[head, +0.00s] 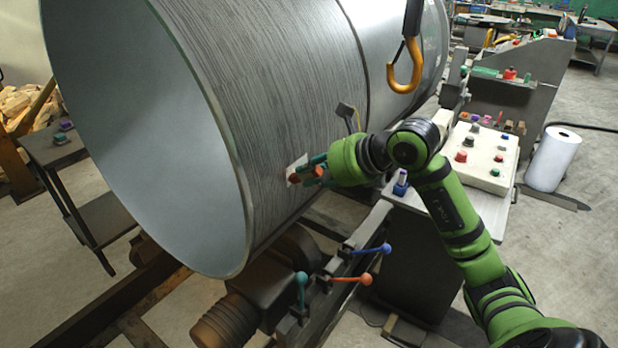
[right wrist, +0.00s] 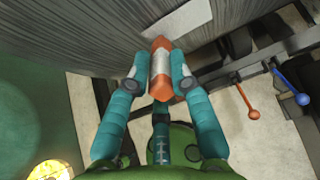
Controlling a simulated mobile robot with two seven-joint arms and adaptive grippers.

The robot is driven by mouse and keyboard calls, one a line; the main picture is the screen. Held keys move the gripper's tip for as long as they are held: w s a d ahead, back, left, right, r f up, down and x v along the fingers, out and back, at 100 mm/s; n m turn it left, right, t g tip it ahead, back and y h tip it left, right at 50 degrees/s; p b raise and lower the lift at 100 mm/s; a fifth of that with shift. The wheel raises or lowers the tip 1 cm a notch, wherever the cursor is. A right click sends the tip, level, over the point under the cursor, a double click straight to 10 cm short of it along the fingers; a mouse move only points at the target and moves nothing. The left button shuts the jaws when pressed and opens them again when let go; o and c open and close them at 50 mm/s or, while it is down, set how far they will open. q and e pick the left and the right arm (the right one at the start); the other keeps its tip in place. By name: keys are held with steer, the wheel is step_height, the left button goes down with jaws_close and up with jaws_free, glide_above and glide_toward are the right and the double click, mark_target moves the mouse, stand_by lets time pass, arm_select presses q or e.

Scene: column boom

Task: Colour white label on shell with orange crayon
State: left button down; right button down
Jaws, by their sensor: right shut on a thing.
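The shell (head: 285,75) is a large grey metal cylinder with a finely lined surface. The white label (head: 291,179) is on its lower right side, partly hidden by my right gripper (head: 308,172). In the right wrist view the label (right wrist: 180,25) is a pale strip with no orange that I can make out. My right gripper (right wrist: 161,78) is shut on the orange crayon (right wrist: 160,68), which has a pale band round its middle. The crayon's far end is close to the label's edge; I cannot tell if they touch. My left gripper is out of view.
A yellow hook (head: 405,70) hangs beside the shell. A control box (head: 478,157) with several buttons and a white roll (head: 553,158) stand at right. Levers with blue (head: 385,248), orange (head: 365,279) and teal (head: 301,278) knobs are below the shell.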

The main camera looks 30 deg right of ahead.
steer(key=shift+w+d+b, duration=0.9)
steer(key=shift+w+d, duration=0.45)
steer(key=shift+d, duration=1.95)
steer(key=shift+s+a+b, duration=0.2)
steer(key=shift+s+a, duration=0.2)
steer(key=shift+a, duration=0.55)
steer(key=shift+s+a+b, duration=0.15)
steer(key=shift+s+a, duration=0.2)
steer(key=shift+a, duration=0.6)
steer(key=shift+s+a+b, duration=0.2)
steer(key=shift+s+a, duration=0.2)
steer(key=shift+a, duration=0.55)
steer(key=shift+s+a, duration=0.25)
steer(key=shift+a, duration=0.35)
steer(key=shift+s+a, duration=0.25)
steer(key=shift+a, duration=0.35)
steer(key=shift+w+d+r, duration=0.2)
steer(key=shift+d+r, duration=0.05)
steer(key=shift+d, duration=0.25)
steer(key=shift+w+d+r, duration=0.2)
steer(key=shift+d, duration=0.25)
steer(key=w+d, duration=0.2)
steer(key=d, duration=0.4)
steer(key=shift+w+b, duration=0.3)
steer(key=shift+b, duration=0.15)
steer(key=shift+r, duration=0.1)
